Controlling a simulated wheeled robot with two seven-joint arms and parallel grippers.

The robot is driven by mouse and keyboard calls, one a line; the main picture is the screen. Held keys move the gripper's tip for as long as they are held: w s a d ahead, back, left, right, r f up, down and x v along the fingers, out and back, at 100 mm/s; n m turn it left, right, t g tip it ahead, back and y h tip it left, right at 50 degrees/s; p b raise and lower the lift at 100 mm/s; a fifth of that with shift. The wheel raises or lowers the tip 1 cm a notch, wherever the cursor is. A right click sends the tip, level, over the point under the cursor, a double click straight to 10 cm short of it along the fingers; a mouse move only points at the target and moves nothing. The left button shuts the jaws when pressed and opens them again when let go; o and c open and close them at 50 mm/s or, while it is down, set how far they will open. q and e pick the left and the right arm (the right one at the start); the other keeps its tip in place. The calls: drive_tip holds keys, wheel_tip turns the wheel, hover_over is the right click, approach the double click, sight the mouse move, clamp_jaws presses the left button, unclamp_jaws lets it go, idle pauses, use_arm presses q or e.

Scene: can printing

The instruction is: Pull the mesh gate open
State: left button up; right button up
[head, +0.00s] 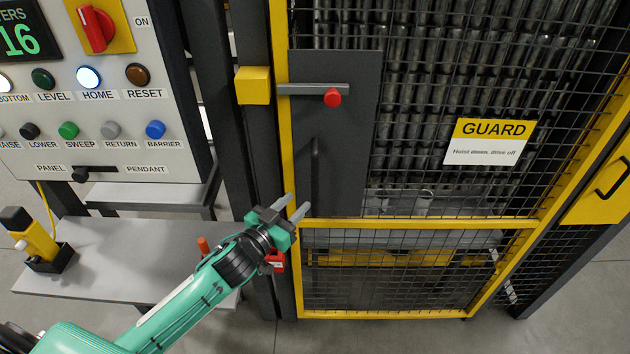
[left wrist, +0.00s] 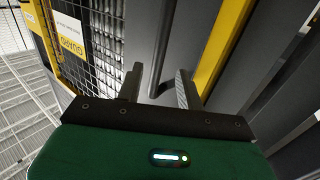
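The mesh gate (head: 420,224) has a yellow frame and black wire mesh and looks shut. A dark plate on its left side carries a dark vertical handle bar (head: 316,170). Above it is a grey latch bar (head: 300,89) with a red knob (head: 333,97); its left end shows beside a yellow block (head: 253,85) on the post. My left gripper (head: 294,207) is open, just below and left of the handle. In the left wrist view the handle (left wrist: 163,45) shows between the spread fingers (left wrist: 160,86), with no clear contact. My right gripper is out of view.
A control panel (head: 95,110) with buttons stands at the left, above a grey shelf (head: 110,250) holding a yellow device (head: 38,240). A red padlock-like item (head: 275,262) hangs beside my left wrist. Floor in front of the gate looks clear.

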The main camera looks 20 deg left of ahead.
sight(313, 187)
use_arm(q)
drive_tip(key=p+x, duration=0.2)
drive_tip(key=x, duration=0.6)
drive_tip(key=shift+w+d+p, duration=0.1)
drive_tip(key=shift+w+p, duration=0.25)
drive_tip(key=shift+w, duration=0.2)
clamp_jaws()
